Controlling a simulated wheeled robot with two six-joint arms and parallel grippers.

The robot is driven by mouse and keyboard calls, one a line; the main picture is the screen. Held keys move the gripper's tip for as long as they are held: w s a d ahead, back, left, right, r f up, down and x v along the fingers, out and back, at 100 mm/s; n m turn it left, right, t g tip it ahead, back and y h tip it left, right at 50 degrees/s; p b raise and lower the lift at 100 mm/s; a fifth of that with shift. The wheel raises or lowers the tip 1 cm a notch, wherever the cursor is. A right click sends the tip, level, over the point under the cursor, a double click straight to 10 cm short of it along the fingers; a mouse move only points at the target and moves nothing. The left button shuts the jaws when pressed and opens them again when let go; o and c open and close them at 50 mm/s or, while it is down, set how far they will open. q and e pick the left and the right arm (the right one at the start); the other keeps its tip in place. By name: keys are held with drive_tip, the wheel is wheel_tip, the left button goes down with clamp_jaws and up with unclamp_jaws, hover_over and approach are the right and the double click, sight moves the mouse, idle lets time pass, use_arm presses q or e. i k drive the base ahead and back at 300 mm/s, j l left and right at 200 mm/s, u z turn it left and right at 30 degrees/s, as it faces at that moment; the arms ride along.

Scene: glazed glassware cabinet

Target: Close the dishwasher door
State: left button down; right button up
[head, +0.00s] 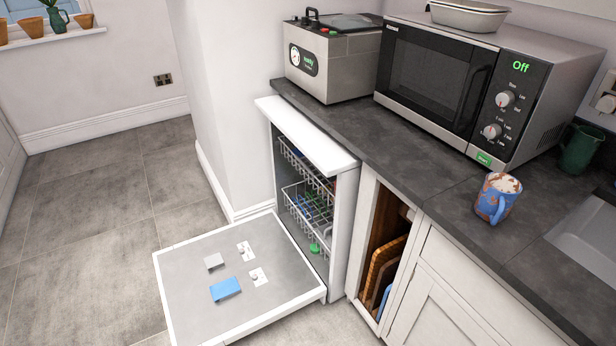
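The dishwasher (341,210) stands under the left end of the dark counter. Its door (190,290) is folded down flat, low over the floor, with its grey inner face up and a white rim. Two wire racks (306,196) are inside the cavity, and the lower one holds blue and green items. Neither of my grippers is in the head view.
A microwave (435,80) reading "Off" and a steel appliance (330,65) stand on the counter (400,150). A patterned mug (495,198) is near the sink (590,240). An open cubby right of the dishwasher holds boards (382,268). The tiled floor (80,240) left of the door is clear.

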sight(286, 283)
drive_tip(key=i+j+z, duration=0.15)
drive_tip(key=j+z, duration=0.15)
drive_tip(key=j, duration=0.45)
drive_tip(key=j+z, duration=0.35)
drive_tip(key=j, duration=0.45)
